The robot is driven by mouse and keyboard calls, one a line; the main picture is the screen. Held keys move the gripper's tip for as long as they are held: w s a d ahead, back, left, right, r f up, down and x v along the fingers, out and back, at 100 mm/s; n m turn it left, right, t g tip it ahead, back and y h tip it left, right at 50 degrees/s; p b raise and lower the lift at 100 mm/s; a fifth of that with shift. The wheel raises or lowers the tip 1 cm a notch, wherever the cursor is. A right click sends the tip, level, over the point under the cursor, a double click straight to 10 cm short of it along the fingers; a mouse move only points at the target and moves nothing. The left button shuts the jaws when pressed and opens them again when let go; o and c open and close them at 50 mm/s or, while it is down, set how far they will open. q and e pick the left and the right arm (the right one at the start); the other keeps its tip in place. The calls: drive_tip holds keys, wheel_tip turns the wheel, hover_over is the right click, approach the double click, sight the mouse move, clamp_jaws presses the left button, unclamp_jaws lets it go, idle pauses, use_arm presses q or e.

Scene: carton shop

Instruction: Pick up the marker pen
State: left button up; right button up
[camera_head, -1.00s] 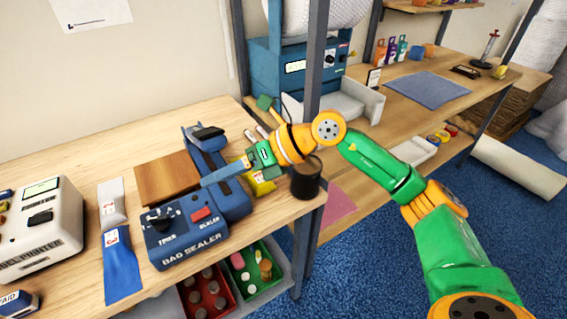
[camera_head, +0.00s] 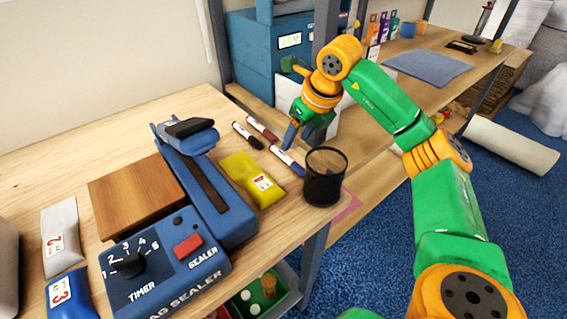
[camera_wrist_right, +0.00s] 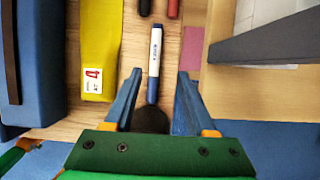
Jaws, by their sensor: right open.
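A white marker pen with blue ends (camera_head: 287,160) lies on the wooden table beside the black mesh cup (camera_head: 325,177). A black marker (camera_head: 247,135) and a red marker (camera_head: 263,128) lie near it. My right gripper (camera_head: 292,134) is open and empty, pointing down close above the blue-ended marker. In the right wrist view, that marker (camera_wrist_right: 154,62) extends up the picture from between the open fingertips (camera_wrist_right: 158,75). A dark round shape, seemingly the cup, shows between the fingers. My left gripper is out of view.
A yellow packet (camera_head: 252,180) lies between the markers and the blue bag sealer (camera_head: 207,200). A shelf post stands behind my right arm. The table's back left is clear.

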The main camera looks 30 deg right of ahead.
sight(285, 154)
drive_tip(key=x, duration=0.4)
drive_tip(key=p+x, duration=0.1)
drive_tip(key=x, duration=0.1)
drive_tip(key=shift+w+a+f, duration=0.2)
drive_tip(key=shift+w+a, duration=0.05)
drive_tip(key=shift+a, duration=0.15)
clamp_jaws()
